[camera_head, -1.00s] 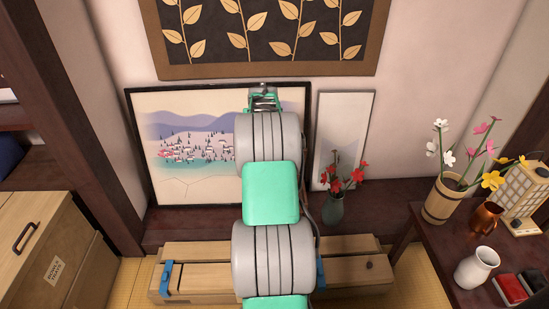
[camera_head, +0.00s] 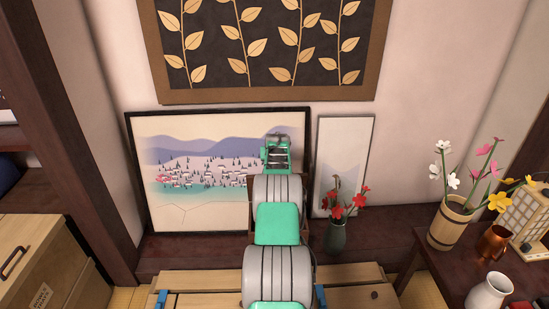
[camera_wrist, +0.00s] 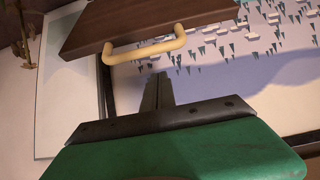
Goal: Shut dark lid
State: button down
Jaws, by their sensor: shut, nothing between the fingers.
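The dark brown lid (camera_wrist: 125,20) shows at the top of the wrist view as a tilted panel with a pale yellow bar handle (camera_wrist: 145,48) on its near edge. In the head view it is mostly hidden behind my arm; a thin brown edge beside the arm may be part of it. My gripper (camera_wrist: 157,92) is shut and empty. Its dark fingers point toward the handle and appear just short of it; contact cannot be told. My gripper also shows in the head view (camera_head: 277,142), in front of the landscape picture.
A light wooden box (camera_head: 215,299) with blue clips lies below my arm. A framed landscape picture (camera_head: 180,215) and a narrow pale panel (camera_head: 340,150) lean on the wall. A green vase (camera_head: 336,237) with red flowers stands at right. A side table (camera_head: 440,262) holds several items.

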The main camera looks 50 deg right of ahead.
jog(key=shift+s+a+f, duration=0.25)
jog(key=shift+s+a, duration=0.25)
jog(key=shift+a, duration=0.05)
jog(key=shift+s+a+f, duration=0.2)
jog(key=shift+s+a, duration=0.25)
jog(key=shift+a, duration=0.05)
